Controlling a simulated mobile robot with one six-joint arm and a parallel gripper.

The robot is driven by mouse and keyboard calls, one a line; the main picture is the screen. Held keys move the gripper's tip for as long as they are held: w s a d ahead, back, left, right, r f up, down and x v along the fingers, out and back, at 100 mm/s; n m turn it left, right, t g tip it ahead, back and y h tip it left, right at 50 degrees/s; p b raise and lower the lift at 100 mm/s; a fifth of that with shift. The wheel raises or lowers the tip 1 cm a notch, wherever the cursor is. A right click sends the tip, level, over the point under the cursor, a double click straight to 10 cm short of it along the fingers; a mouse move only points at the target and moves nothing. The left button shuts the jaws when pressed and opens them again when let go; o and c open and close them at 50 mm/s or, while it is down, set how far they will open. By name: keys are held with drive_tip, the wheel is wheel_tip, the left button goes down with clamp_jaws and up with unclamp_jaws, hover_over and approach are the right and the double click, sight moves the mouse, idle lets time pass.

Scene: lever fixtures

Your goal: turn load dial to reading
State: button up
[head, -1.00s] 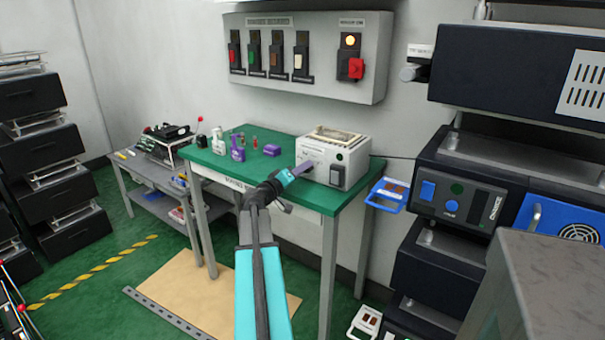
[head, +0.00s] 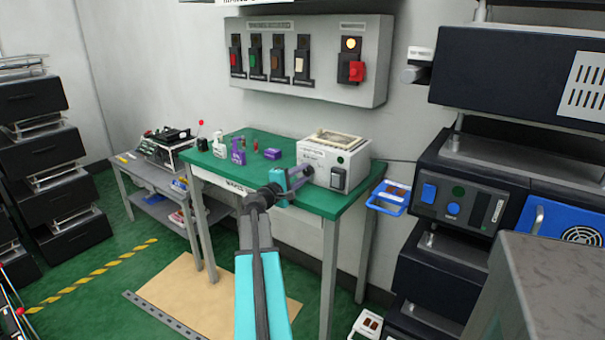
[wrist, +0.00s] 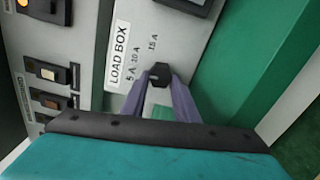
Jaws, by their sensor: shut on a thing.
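The load box (head: 322,160) is a white case on the green bench. In the wrist view its front panel carries a "LOAD BOX" label (wrist: 118,55) and the marks 5 A, 10 A and 15 A around a small black dial (wrist: 159,72). My gripper (wrist: 160,80) is shut on the dial, with one purple finger on either side of it. A small pale mark shows at the dial's left side, but I cannot tell for sure which reading it points to. In the head view my gripper (head: 302,174) is at the box's front, and the dial is hidden.
The green bench (head: 222,170) holds small bottles and a purple block (head: 272,153) left of the box. A grey switch panel (head: 300,85) is on the wall above. Dark equipment racks stand at right. A grey trolley (head: 160,182) stands at left.

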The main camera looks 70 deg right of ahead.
drive_tip(key=shift+f+n, duration=0.1)
drive_tip(key=shift+n, duration=1)
drive_tip(key=o, duration=1.1)
drive_tip(key=shift+c, duration=0.2)
drive_tip(key=shift+a, duration=0.1)
drive_tip(key=v, duration=1.3)
drive_tip(key=shift+a+b, duration=0.3)
drive_tip(key=shift+a, duration=0.05)
drive_tip(key=shift+w, duration=0.1)
